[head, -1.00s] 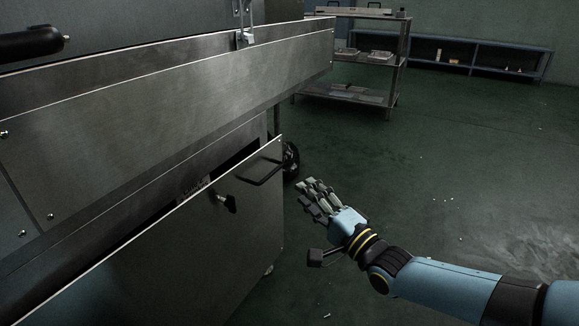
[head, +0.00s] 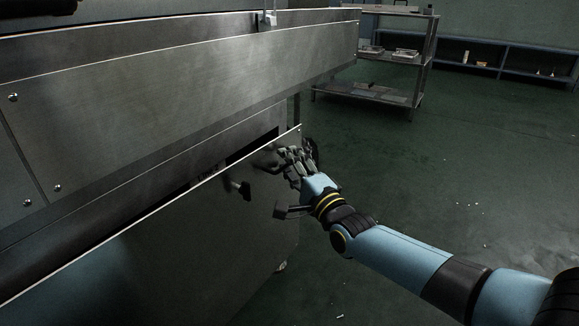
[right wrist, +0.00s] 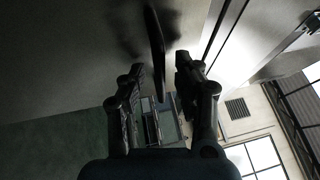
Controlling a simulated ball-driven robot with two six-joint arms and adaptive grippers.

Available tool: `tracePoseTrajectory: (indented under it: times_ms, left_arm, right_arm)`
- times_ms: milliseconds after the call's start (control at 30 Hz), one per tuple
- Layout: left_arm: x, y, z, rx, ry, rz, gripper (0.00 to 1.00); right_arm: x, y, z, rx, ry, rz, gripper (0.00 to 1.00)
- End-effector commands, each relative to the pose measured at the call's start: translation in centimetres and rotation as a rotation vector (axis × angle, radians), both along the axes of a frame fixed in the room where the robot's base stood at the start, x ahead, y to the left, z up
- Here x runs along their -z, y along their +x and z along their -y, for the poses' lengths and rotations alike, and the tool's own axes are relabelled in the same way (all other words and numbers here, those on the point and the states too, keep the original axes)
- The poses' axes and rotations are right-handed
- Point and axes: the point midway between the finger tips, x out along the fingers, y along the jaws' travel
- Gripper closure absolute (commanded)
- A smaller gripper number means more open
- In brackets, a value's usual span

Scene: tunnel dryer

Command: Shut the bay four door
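The door (head: 170,250) is a grey metal panel low on the dryer, standing ajar with a dark gap along its top edge. Any bay number is unreadable. A black knob (head: 240,187) sits on its face. Its black bar handle is mostly hidden by my right gripper (head: 289,161) at the door's far upper corner. In the right wrist view, the handle (right wrist: 156,42) runs between the spread fingers of my right gripper (right wrist: 160,72), with gaps on both sides. The gripper is open around the handle, not clamped. My left gripper is out of view.
The dryer's steel body (head: 200,105) overhangs the door from above. A metal shelf cart (head: 375,92) stands beyond it, and a low blue shelf (head: 500,62) runs along the back wall.

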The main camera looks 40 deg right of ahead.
Motion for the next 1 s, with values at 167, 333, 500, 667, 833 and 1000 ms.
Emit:
tracePoseTrajectory:
  times_ms: [167, 333, 500, 667, 833, 1000]
  left_arm:
    - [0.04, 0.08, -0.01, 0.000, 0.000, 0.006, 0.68]
    - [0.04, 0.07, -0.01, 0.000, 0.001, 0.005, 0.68]
    - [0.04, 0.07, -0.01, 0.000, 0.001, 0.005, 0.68]
    - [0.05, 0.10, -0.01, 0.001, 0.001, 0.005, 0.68]
    - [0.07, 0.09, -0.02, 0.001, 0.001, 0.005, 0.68]
    - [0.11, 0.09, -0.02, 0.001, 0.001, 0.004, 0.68]
  right_arm:
    - [-0.03, 0.12, 0.03, 0.000, -0.001, -0.001, 0.68]
    - [-0.04, 0.09, 0.03, 0.000, -0.001, -0.001, 0.78]
    - [-0.02, 0.09, 0.03, 0.000, -0.001, 0.000, 1.00]
    - [0.02, 0.07, 0.03, 0.000, -0.001, -0.001, 1.00]
    - [0.06, 0.05, 0.03, 0.000, 0.000, -0.002, 1.00]
    - [0.13, 0.07, 0.04, 0.000, 0.000, -0.003, 1.00]
